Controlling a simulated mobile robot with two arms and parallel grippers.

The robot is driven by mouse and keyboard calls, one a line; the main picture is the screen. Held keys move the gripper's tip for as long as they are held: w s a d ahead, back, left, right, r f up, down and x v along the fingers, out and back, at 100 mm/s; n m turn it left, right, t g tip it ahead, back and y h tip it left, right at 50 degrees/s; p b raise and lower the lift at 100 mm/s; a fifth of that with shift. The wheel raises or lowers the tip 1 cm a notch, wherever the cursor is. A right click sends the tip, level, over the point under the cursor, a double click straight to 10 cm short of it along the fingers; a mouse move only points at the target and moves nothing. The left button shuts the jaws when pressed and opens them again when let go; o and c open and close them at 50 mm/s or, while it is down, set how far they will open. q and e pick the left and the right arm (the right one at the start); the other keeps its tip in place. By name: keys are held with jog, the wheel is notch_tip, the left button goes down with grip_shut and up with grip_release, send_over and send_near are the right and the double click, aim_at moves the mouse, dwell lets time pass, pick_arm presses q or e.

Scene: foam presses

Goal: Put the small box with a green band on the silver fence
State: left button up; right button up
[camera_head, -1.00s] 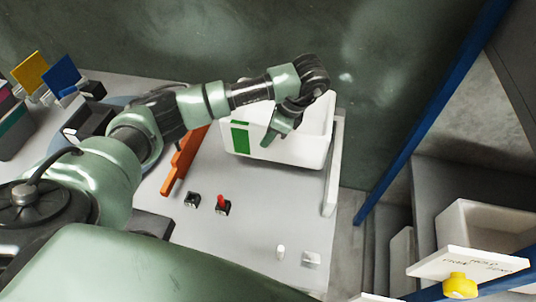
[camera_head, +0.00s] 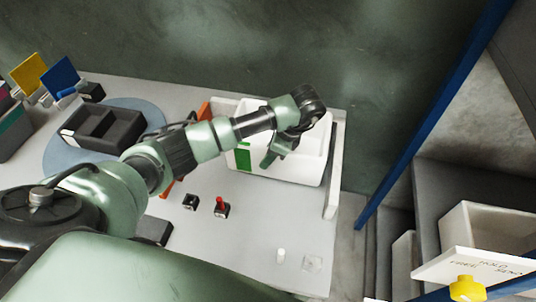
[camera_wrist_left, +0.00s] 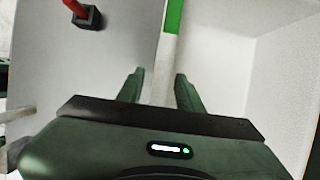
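The white box with a green band (camera_head: 243,158) on its front wall stands on the pale table, towards its back right. It is open-topped and looks empty. My left gripper (camera_head: 268,163) is at the box's front wall, right of the band. In the left wrist view, its open fingers (camera_wrist_left: 160,80) straddle the wall's white rim, with a gap showing at least on the left side. A pale upright rail (camera_head: 334,170) runs along the table's right edge, close beside the box. I cannot tell if it is the silver fence. My right gripper is out of view.
An orange bar (camera_head: 204,110) is left of the box, partly behind my arm. A red button (camera_head: 221,207) and a black switch (camera_head: 190,201) sit in front. A dark two-compartment tray (camera_head: 105,124) is at left. White bins (camera_head: 490,228) stand beyond the right edge.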

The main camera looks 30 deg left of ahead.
pick_arm(q)
jog(key=shift+r, duration=0.1)
jog(key=shift+w+d+r, duration=0.1)
jog(key=shift+r, duration=0.2)
jog(key=p+v, duration=0.1)
jog(key=v, duration=0.9)
jog(key=shift+r+p, duration=0.15)
jog(key=shift+p, duration=0.15)
jog(key=shift+d+r, duration=0.25)
jog(key=shift+r, duration=0.15)
jog(key=shift+d+f, duration=0.1)
